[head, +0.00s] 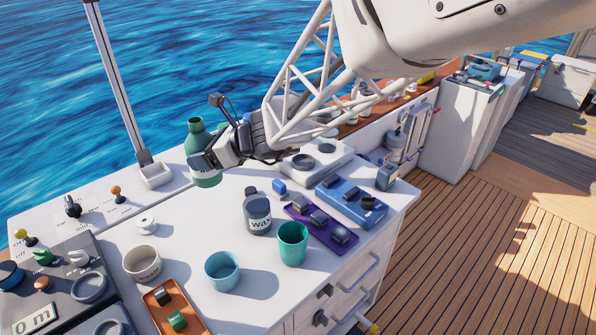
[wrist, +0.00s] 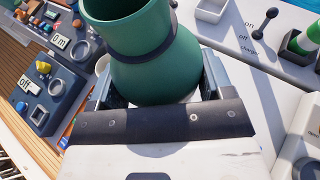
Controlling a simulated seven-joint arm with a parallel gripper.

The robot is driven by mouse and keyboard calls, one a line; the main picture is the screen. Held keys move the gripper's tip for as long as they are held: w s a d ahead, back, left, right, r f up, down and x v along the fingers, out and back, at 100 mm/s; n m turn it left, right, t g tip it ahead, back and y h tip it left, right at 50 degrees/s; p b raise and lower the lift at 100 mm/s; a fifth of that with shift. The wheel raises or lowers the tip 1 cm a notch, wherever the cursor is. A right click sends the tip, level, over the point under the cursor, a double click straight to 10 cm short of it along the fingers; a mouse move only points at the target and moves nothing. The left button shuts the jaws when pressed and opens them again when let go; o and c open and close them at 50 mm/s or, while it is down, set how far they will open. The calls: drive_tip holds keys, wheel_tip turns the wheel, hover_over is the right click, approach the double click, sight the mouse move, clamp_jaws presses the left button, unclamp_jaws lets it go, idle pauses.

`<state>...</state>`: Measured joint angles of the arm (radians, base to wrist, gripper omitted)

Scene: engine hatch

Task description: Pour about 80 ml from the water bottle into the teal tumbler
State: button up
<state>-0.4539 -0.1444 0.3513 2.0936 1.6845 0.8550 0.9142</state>
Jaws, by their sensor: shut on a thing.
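The green water bottle (head: 196,135) is near the back edge of the white counter, its open neck up and its body roughly upright. My gripper (head: 208,163) is shut around its body. In the wrist view the bottle (wrist: 155,65) sits between the two fingers (wrist: 155,95), and its lower part is hidden by the gripper. I cannot tell whether its base touches the counter. The teal tumbler (head: 292,245) stands upright and open-topped near the counter's front edge, right of and well apart from my gripper. Its inside bottom is not visible.
A light blue cup (head: 222,271) and a dark jar marked "wax" (head: 258,214) stand beside the tumbler. A purple tray (head: 321,226), a blue tray (head: 352,201), a cream cup (head: 142,262) and an orange tray (head: 175,308) surround them. The counter between bottle and cups is mostly clear.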

drive_tip(key=s+d, duration=0.7)
drive_tip(key=d, duration=0.4)
hover_over(293, 246)
drive_tip(key=s+d, duration=0.2)
drive_tip(key=s, duration=0.5)
drive_tip(key=f, duration=1.5)
drive_tip(key=shift+a+f, duration=0.15)
drive_tip(key=shift+a, duration=0.05)
drive_tip(key=shift+g, duration=0.3)
